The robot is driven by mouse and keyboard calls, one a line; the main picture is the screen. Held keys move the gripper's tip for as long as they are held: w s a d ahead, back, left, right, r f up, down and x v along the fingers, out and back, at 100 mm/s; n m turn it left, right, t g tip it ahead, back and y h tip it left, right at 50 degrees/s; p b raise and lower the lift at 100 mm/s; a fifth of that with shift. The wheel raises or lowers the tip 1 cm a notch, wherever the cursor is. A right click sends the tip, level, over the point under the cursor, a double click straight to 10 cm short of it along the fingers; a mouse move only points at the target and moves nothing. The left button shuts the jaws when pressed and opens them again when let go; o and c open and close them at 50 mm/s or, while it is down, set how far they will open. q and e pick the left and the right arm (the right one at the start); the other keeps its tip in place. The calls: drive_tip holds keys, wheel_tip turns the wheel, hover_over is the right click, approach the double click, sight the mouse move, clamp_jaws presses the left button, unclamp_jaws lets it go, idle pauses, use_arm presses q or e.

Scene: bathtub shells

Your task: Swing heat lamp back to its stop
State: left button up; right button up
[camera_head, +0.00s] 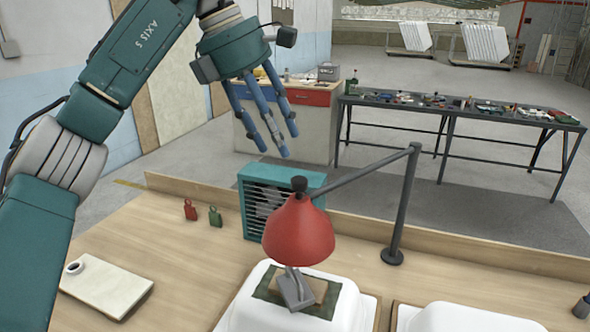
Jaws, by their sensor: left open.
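The heat lamp has a red shade (299,232) with a dark knob (299,184) on top. A dark arm (358,169) joins it to an upright dark post (403,205) on the bench at the right. The shade hangs over a white bathtub shell (250,306), with a dark green patch (325,299) and a grey block (294,289) beneath it. My left gripper (272,138) is open and empty, its blue fingers pointing down, above and left of the knob and apart from it. I cannot make out the lamp's stop.
A teal slatted box (255,212) stands behind the lamp. Red (190,209) and green (215,216) tags stand left of it. A pale board (105,284) lies at the bench's left. Another white shell (465,318) is at front right. A low ledge (470,246) runs along the bench's back.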

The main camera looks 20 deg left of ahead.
sight(298, 179)
use_arm(q)
drive_tip(key=x, duration=0.6)
drive_tip(key=shift+s+d+p, duration=0.35)
drive_tip(key=shift+p, duration=0.05)
drive_tip(key=x, duration=0.2)
drive_tip(key=shift+w+f, duration=0.2)
drive_tip(key=shift+f, duration=0.2)
drive_tip(key=shift+c, duration=0.5)
drive_tip(key=c, duration=0.9)
clamp_jaws()
use_arm(e)
drive_tip(key=s, duration=0.2)
drive_tip(key=d+r, duration=0.1)
drive_tip(key=shift+s, duration=0.4)
